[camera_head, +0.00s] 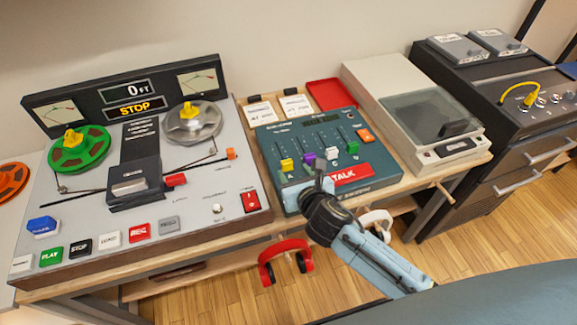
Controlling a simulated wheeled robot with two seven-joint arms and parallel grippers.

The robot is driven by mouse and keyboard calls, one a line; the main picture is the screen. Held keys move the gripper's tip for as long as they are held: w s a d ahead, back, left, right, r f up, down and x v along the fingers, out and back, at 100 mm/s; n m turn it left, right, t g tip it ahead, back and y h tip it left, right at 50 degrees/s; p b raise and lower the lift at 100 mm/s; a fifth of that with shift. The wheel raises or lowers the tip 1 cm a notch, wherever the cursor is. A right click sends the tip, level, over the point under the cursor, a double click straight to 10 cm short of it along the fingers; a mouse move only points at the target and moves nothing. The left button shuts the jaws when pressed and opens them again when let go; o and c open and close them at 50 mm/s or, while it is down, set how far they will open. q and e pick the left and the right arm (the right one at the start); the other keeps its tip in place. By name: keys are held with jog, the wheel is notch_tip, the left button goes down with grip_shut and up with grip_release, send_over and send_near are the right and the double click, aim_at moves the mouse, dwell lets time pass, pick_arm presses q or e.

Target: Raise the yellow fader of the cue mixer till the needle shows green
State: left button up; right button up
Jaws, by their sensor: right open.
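The cue mixer (272,140) is a teal box in the middle of the table. Its yellow fader cap (287,164) is the leftmost in a row and sits low on its slot. My right gripper (321,180) is open and empty over the mixer's front edge, to the right of and nearer than the yellow cap, and apart from it. Needle meters show on the tape machine, one at the right (197,82) and one at the left (61,114); their needles are too small to read. My left gripper is out of view.
Purple (309,159), white (332,152) and green (353,148) caps stand right of the yellow one. A red TALK button (351,174) lies beside my gripper. Red headphones (268,272) hang in front.

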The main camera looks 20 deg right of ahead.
aim_at(288, 163)
jog(key=b+x, duration=0.1)
jog(key=x, duration=0.3)
jog(key=shift+w+f, duration=0.15)
jog(key=shift+w, duration=0.05)
jog(key=shift+w+f, duration=0.1)
jog(key=shift+w, duration=0.45)
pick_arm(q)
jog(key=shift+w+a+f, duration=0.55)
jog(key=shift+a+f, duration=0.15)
pick_arm(e)
grip_shut()
